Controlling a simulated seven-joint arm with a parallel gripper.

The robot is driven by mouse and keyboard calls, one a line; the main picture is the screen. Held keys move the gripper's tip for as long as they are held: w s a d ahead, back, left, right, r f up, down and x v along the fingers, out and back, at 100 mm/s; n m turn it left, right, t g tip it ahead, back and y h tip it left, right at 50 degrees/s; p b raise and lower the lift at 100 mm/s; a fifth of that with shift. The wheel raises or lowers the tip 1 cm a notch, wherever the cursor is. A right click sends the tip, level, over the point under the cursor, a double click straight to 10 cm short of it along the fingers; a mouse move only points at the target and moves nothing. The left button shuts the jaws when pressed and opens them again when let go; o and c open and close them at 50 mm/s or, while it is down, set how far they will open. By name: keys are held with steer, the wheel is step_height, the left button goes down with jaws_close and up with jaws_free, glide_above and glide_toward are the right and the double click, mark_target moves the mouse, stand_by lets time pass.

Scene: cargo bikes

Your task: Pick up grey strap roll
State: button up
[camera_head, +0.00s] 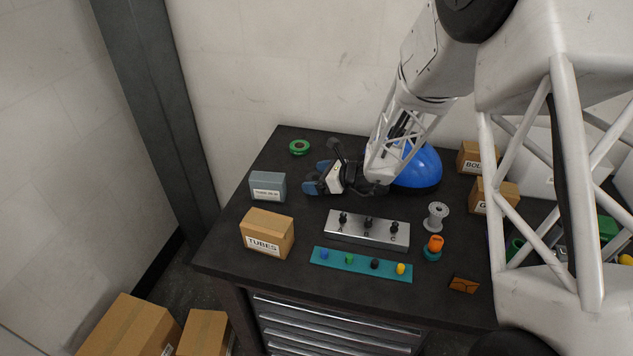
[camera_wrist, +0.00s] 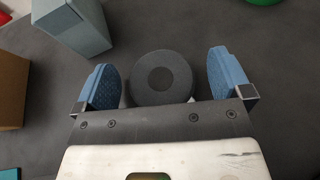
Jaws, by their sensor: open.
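The dark grey strap roll (camera_wrist: 162,76) shows in the wrist view as a round disc with a darker centre. It lies between the two blue finger pads of my gripper (camera_wrist: 165,82), with a gap visible on each side. In the head view my gripper (camera_head: 316,178) is low over the workbench, left of the blue helmet-like dome, with its fingers spread. There the roll is mostly hidden by the gripper, and I cannot make it out clearly.
A grey-blue box (camera_head: 267,187) stands left of my gripper, with a TUBES carton (camera_head: 267,233) in front of it. A green ring (camera_head: 299,147) lies behind. A blue dome (camera_head: 418,167), metal rack (camera_head: 367,229), teal strip (camera_head: 361,265) and grey spool (camera_head: 436,216) share the dark bench (camera_head: 225,237).

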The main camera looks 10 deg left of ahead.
mark_target(317, 178)
steer(key=shift+c, duration=0.5)
steer(key=c, duration=0.9)
steer(key=shift+r, duration=0.15)
steer(key=shift+c, duration=0.2)
step_height(317, 178, up, 10)
